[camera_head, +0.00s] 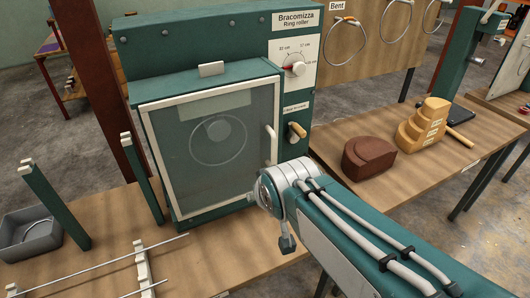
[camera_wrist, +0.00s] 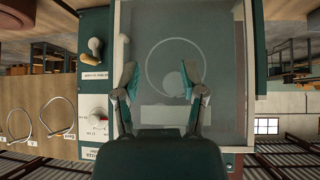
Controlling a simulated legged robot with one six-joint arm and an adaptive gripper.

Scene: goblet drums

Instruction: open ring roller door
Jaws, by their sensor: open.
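The ring roller (camera_head: 200,55) is a green machine with a label at its top right. Its door (camera_head: 212,101) has a pale frame and a see-through pane, and it looks shut. A pale upright handle (camera_head: 271,146) is on the door's right edge. A round roller shows through the pane. In the wrist view the picture is turned over, and the door (camera_wrist: 213,30) fills the middle. My gripper (camera_wrist: 160,82) is open and empty, its two fingers apart in front of the pane. In the head view my arm is right of the door, and the fingers are not clearly visible.
A red-pointer dial (camera_head: 294,69) and a wooden-knobbed lever (camera_head: 297,131) are right of the door. Brown and yellow wooden blocks (camera_head: 421,125) stand on the right bench. Green posts (camera_head: 54,205), metal rods and a grey bin (camera_head: 30,235) are at the left. Rings hang behind.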

